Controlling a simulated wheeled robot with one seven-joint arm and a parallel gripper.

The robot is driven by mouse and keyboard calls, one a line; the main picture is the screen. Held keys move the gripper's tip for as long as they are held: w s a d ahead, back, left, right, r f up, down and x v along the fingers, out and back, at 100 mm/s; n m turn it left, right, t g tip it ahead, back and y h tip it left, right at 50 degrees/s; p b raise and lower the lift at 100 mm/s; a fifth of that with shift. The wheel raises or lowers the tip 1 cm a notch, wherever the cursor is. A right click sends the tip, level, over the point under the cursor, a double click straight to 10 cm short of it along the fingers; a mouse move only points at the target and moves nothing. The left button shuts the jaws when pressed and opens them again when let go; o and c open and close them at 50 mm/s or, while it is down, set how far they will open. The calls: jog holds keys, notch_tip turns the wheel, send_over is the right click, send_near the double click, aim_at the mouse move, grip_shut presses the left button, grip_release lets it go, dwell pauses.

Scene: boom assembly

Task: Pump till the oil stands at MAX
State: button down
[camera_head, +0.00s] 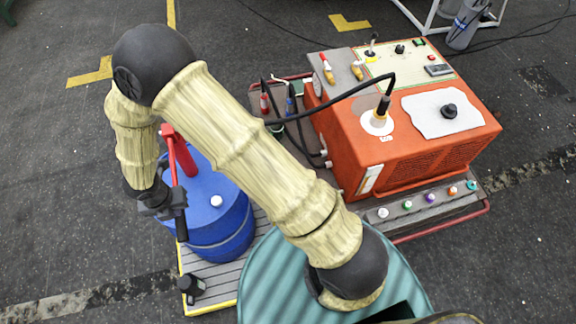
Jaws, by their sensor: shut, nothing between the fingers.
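A blue drum (229,222) stands at the lower left with a red pump (184,158) rising from its top. The pump's red lever reaches up and left toward my arm. My gripper (180,228) is shut and empty at the drum's left side, just below the pump's lever; I cannot tell whether it touches the pump or drum. An orange machine (345,148) stands at the right. A narrow pale strip (370,179), possibly an oil sight glass, is on its front face. The oil level and any MAX mark are too small to read. My arm hides part of the drum's surroundings.
A slatted pallet with a yellow edge (210,309) lies under the drum, with a small black object (192,286) on it. A black hose (340,97) arches from the orange machine's top. Several coloured caps lie along the ledge (425,206) in front. Open floor lies left.

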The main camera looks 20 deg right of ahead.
notch_tip(320, 180, up, 19)
jog(key=p, duration=1.6)
jog(key=shift+p, duration=0.35)
jog(key=w+d+r+m+b, duration=0.1)
jog(key=w+d+m+b, duration=0.1)
jog(key=d+m+b, duration=0.4)
jog(key=w+d+r+m+b, duration=0.1)
jog(key=w+d+m+b, duration=0.1)
jog(key=d+m, duration=0.75)
jog(key=s+d+m+b, duration=0.3)
jog(key=d+m, duration=0.5)
jog(key=m, duration=0.1)
jog(key=s+d+m+t+b, duration=0.1)
jog(key=s+d+m+b, duration=0.2)
jog(key=d+m, duration=0.5)
jog(key=shift+s+r+m+b, duration=0.4)
jog(key=shift+m+b, duration=0.3)
jog(key=shift+m, duration=0.55)
